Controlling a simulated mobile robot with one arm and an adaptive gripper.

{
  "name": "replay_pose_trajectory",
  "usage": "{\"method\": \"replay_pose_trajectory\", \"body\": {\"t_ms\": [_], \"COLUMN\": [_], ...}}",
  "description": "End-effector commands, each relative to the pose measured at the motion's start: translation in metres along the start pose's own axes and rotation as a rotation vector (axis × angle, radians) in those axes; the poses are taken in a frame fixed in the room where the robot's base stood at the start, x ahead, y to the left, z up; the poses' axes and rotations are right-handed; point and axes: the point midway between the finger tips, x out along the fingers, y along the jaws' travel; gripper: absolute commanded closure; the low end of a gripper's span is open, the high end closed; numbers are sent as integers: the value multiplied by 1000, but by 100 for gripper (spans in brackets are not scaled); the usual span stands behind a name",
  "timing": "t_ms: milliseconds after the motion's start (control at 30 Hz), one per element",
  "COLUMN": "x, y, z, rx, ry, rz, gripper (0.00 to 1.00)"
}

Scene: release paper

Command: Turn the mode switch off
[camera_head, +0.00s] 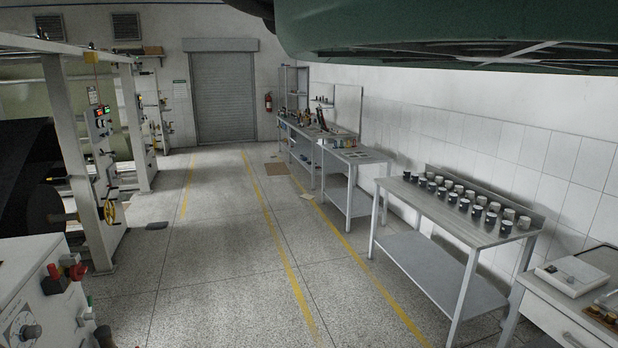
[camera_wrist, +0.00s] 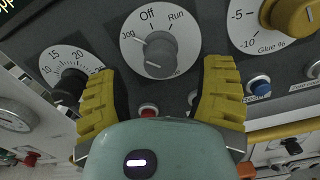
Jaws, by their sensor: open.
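The mode switch (camera_wrist: 160,53) is a grey round knob on a white dial marked Jog, Off and Run, on a dark panel in the wrist view. Its pointer seems to lie up and to the left, toward Jog, but the mark is small. My gripper (camera_wrist: 161,70) is open, with one yellow ridged finger on each side of the dial. The knob lies between and just beyond the fingertips. I cannot tell whether either finger touches the panel. My gripper is not seen in the head view.
In the wrist view, a black numbered knob (camera_wrist: 72,82) is at left, a yellow Glue % knob (camera_wrist: 292,15) at upper right, and a blue button (camera_wrist: 260,87) below it. A red button (camera_wrist: 149,112) lies below the switch. In the head view, the floor aisle (camera_head: 225,230) is mostly clear beside a workbench (camera_head: 430,205).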

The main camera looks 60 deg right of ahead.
Motion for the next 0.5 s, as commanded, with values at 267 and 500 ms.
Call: {"method": "replay_pose_trajectory", "body": {"t_ms": [267,500], "x": [34,48], "y": [1,1], "z": [3,0], "rx": [2,1], "ry": [-2,0], "rz": [2,2], "gripper": [32,32]}}
